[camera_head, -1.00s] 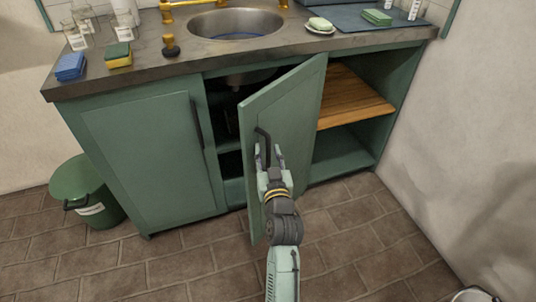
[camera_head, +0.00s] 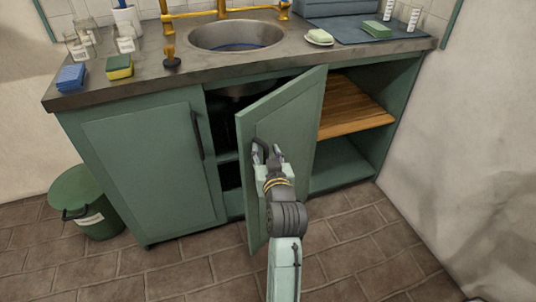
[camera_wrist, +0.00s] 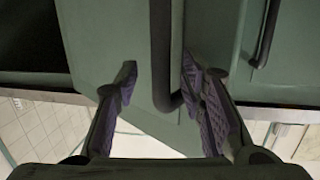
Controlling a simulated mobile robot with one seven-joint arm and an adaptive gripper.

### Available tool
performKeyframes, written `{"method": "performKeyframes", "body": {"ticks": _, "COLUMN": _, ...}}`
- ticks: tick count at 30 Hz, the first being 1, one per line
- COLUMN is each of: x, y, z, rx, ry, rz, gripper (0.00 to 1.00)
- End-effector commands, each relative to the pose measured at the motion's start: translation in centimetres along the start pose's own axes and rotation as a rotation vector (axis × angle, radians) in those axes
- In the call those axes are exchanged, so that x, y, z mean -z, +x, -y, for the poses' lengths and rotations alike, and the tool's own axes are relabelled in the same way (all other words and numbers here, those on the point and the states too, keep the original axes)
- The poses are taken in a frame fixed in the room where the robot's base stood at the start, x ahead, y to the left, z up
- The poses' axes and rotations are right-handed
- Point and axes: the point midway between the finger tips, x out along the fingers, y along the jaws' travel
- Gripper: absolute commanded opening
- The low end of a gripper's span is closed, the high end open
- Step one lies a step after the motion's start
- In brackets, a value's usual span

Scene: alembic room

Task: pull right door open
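The green right door (camera_head: 285,130) stands partly open below the sink, swung out toward me. Its dark bar handle (camera_head: 258,152) is near its left edge. My gripper (camera_head: 268,157) is at the handle, in front of the door. In the wrist view, the handle (camera_wrist: 162,50) runs between my two spread fingers (camera_wrist: 158,80). The left finger is apart from it; the right fingertip is close to it, and I cannot tell whether they touch. The door panel (camera_wrist: 105,45) fills much of that view.
The left cabinet door (camera_head: 150,165) is shut, with its own dark handle (camera_head: 197,135). A green bin (camera_head: 88,205) stands at the left. An open shelf compartment (camera_head: 350,108) is right of the door. Tiled floor (camera_head: 200,275) in front is free.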

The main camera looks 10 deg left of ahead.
Motion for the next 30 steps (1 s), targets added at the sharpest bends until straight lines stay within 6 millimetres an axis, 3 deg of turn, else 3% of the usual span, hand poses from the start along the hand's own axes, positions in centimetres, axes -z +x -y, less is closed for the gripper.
{"method": "performKeyframes", "body": {"ticks": 1, "x": 1.4, "y": -0.4, "z": -0.2, "rx": -0.006, "ry": -0.001, "rz": -0.030, "gripper": 0.33}}
{"method": "performKeyframes", "body": {"ticks": 30, "x": -0.3, "y": -6.0, "z": -3.2, "rx": -0.003, "ry": -0.006, "rz": -0.019, "gripper": 0.33}}
